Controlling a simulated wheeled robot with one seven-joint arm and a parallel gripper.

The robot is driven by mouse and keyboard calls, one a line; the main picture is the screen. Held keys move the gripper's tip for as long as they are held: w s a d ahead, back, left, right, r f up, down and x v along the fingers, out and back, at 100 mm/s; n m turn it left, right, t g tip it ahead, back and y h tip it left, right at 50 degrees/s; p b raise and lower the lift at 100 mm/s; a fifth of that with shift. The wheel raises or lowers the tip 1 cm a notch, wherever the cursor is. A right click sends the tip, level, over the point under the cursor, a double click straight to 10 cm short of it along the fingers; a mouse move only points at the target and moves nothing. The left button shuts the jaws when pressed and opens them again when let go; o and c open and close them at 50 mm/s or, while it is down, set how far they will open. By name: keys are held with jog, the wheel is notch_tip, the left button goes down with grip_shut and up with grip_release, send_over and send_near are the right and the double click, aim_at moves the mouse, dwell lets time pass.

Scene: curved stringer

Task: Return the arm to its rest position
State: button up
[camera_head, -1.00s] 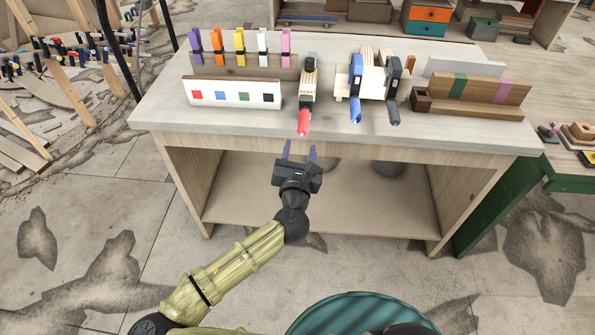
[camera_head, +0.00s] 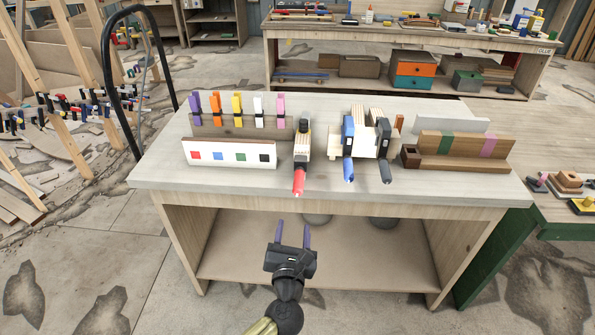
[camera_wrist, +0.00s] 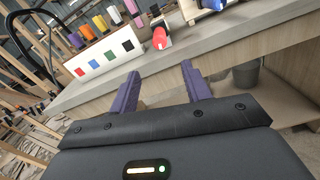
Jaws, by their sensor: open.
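My gripper (camera_head: 292,235) is open and empty, with its two purple fingers apart. In the head view it is low in front of the workbench (camera_head: 360,192), below the level of its top. In the wrist view the two fingers (camera_wrist: 160,88) point toward the bench front, with nothing between them. Most of my arm is below the frame in the head view.
On the bench stand a rack with several coloured clamps (camera_head: 238,124), a white card with coloured squares (camera_head: 229,154), a red-handled clamp (camera_head: 299,180), a blue-handled clamp (camera_head: 348,168) and wooden blocks (camera_head: 455,150). Buckets (camera_head: 383,222) sit on the lower shelf.

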jog(key=s+d+f+m+g+h+p, duration=0.1)
jog(key=s+d+f+m+g+h, duration=0.25)
jog(key=d+f+m+g, duration=0.45)
jog(key=s+d+f+m+g+h+p, duration=0.1)
jog(key=s+d+f+m+g+h, duration=0.4)
jog(key=d+m, duration=0.55)
notch_tip(320, 180, up, 22)
jog(key=s+m+g+y+p, duration=0.2)
jog(key=m+y, duration=0.7)
jog(key=m, duration=0.5)
jog(key=shift+s+r+m+p, duration=0.2)
jog(key=shift+m+p, duration=0.15)
jog(key=shift+p, duration=0.3)
